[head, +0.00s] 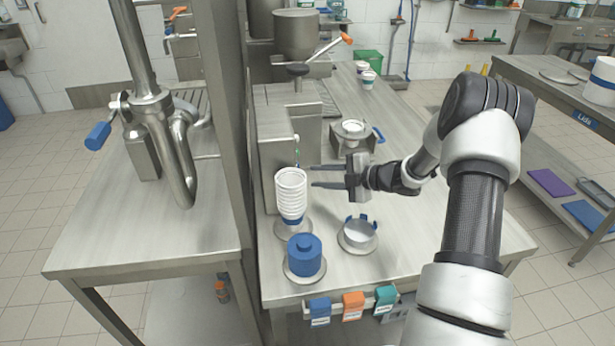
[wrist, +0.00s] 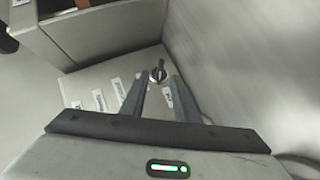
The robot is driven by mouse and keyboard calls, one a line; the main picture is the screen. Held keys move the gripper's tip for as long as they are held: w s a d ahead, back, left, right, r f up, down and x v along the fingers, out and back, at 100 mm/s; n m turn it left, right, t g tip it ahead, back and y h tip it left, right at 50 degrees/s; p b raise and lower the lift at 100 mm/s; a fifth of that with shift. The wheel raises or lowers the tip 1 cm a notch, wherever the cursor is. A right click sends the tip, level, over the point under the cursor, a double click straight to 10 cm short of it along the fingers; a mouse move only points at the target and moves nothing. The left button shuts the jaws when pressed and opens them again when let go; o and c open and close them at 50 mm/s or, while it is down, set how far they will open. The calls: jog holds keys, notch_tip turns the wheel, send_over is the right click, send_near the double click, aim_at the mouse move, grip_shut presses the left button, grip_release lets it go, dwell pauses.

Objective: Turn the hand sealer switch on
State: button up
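My gripper (head: 313,176) is open and empty, its two dark fingers pointing left at the side of the steel filler machine (head: 280,135). In the wrist view, a small black rotary switch (wrist: 158,72) with a silver ring sits on a grey panel (wrist: 85,85). The open gripper (wrist: 159,79) points at it, with the switch in the gap between the fingertips. I cannot tell whether the fingers touch it. White labels (wrist: 100,99) line the panel; their writing is too small to read. In the head view the switch is not clearly visible.
A stack of white cups (head: 291,190) stands just below the fingers. A blue lidded container (head: 305,255) and a round holder with blue tabs (head: 358,233) are nearer the front edge. A round steel station with a blue handle (head: 353,128) lies behind. The bench's right side is clear.

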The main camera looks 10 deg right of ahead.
jog(key=x, duration=0.5)
grip_shut()
